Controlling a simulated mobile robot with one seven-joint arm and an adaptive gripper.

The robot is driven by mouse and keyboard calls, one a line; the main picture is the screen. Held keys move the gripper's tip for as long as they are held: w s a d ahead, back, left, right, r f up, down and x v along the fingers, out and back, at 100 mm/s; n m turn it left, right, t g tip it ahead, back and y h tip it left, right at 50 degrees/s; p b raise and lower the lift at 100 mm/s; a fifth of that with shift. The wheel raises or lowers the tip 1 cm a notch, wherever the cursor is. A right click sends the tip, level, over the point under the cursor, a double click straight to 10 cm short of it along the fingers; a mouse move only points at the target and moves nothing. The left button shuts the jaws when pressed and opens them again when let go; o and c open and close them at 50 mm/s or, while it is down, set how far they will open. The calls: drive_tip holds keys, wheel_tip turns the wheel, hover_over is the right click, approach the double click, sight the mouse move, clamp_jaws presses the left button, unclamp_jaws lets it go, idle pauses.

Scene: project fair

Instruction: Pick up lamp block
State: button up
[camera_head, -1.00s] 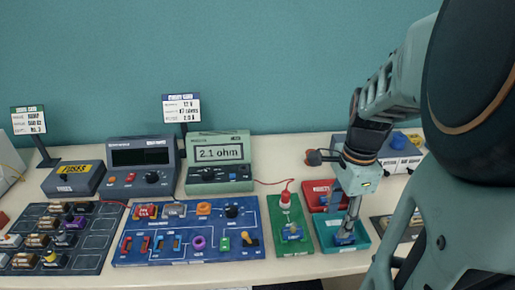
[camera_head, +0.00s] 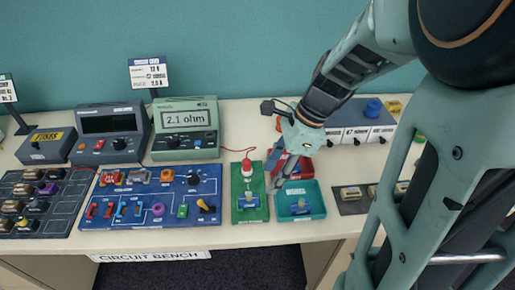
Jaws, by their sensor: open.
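My gripper (camera_head: 277,184) points down, open and empty, above the gap between the green board (camera_head: 240,178) and the teal tray (camera_head: 318,199). A small blue block (camera_head: 249,204) sits on the lower part of the green board, left of my gripper. Another small blue block (camera_head: 300,209) lies in the teal tray, right of and below my fingers. I cannot tell for sure which of these small blocks is the lamp block. The fingers partly cover the tray's left side.
A blue circuit board (camera_head: 190,217) with several coloured parts lies to the left. A green meter (camera_head: 188,142) reading 2.1 ohm stands behind it. A red tray (camera_head: 304,168) is behind the teal tray. A grey unit (camera_head: 352,118) stands at the back right.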

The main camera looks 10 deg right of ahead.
sight(252, 198)
drive_tip(key=shift+a, duration=0.1)
drive_tip(key=x, duration=0.7)
drive_tip(key=b+x, duration=0.1)
drive_tip(key=x, duration=0.2)
drive_tip(key=shift+w+a+f, duration=0.2)
drive_tip(key=shift+a, duration=0.35)
clamp_jaws()
drive_tip(key=shift+r, duration=0.2)
